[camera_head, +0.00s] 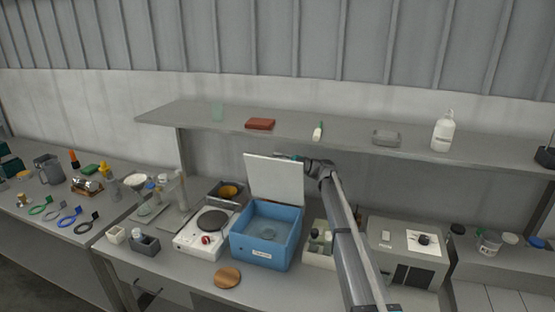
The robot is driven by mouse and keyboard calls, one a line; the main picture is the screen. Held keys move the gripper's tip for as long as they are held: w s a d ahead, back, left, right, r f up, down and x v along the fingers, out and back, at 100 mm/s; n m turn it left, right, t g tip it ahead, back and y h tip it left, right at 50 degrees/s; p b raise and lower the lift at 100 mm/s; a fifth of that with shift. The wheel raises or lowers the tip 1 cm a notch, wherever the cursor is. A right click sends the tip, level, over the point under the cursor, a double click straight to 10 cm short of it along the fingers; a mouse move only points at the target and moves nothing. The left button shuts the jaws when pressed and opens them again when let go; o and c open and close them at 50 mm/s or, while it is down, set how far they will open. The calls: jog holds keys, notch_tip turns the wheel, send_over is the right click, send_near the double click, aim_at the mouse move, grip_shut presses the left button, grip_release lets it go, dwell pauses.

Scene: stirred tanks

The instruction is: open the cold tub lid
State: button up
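The cold tub (266,238) is a blue box with a small white label on its front, standing on the bench in the middle of the view. Its white lid (275,180) stands upright at the back edge, and the tub's inside shows from above. My gripper (284,157) is at the lid's top edge, toward its right. The lid and the small scale hide the fingertips, so I cannot tell whether they touch or hold the lid. My arm comes up from the lower right, to the right of the tub.
A white hotplate (206,231) stands close left of the tub. A pale caddy with bottles (318,244) stands close right, beside my arm. A grey shelf (345,136) runs above and behind the lid. A round wooden disc (227,277) lies in front.

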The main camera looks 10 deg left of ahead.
grip_shut()
dwell(0.3)
